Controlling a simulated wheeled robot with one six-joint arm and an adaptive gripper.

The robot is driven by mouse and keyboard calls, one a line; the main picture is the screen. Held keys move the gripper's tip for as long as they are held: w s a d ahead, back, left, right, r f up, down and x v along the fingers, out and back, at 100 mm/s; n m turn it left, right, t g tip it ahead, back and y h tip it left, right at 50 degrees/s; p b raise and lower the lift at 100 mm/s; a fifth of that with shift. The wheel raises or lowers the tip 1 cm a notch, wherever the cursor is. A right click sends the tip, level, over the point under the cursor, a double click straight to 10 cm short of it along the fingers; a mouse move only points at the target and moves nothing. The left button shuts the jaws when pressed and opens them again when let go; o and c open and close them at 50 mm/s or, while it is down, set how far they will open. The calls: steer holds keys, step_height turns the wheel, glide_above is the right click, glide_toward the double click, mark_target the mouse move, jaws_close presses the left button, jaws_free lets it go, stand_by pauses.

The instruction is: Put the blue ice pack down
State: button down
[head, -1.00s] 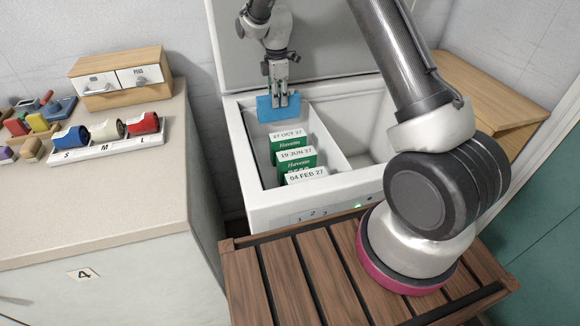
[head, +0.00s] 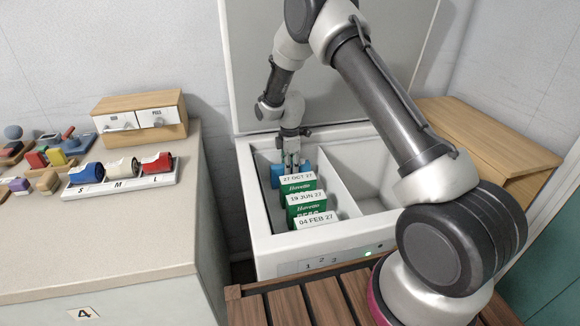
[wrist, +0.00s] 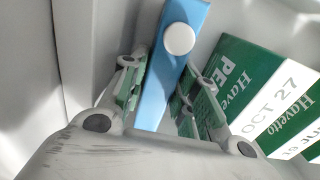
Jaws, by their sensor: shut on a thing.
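The blue ice pack (head: 277,176) is in the left compartment of the white chest (head: 252,200), at its back end behind the green-and-white boxes. In the wrist view the ice pack (wrist: 160,80) is a blue slab with a round white cap, standing on edge between the fingers. My gripper (head: 291,168) is shut on it, and in the wrist view both fingers (wrist: 160,88) flank it. The nearest box (wrist: 262,85), marked OCT 27, stands just right of the right finger. The ice pack's lower end is hidden, so I cannot tell whether it touches the floor.
Three pea boxes (head: 306,200) stand in a row in the left compartment. A divider (head: 338,185) separates it from the empty right compartment. The raised lid (head: 240,70) is behind. A counter with coloured rolls (head: 122,168) is at left.

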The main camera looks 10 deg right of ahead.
steer(key=shift+f, duration=0.1)
steer(key=c, duration=1.4)
jaws_free()
steer(key=shift+o, duration=0.2)
steer(key=s+d+r+m+t, duration=0.1)
steer(key=s+d+r+m, duration=0.15)
steer(key=r, duration=0.95)
steer(key=s+d+r+m, duration=0.1)
steer(key=s+d+r, duration=0.15)
steer(key=r, duration=0.95)
steer(key=s+d+r+m+t, duration=0.1)
steer(key=s+d+r+m, duration=0.4)
steer(key=s+r, duration=0.65)
steer(key=s+d+m, duration=0.1)
steer(key=s+m, duration=0.2)
steer(key=s, duration=0.5)
steer(key=s+d+r+m+t, duration=0.1)
steer(key=s+d+m, duration=0.1)
steer(key=s, duration=0.5)
steer(key=s+d+r+m+t, duration=0.1)
steer(key=s+m, duration=0.3)
steer(key=s, duration=0.4)
steer(key=shift+s+d, duration=0.3)
steer(key=shift+d, duration=0.2)
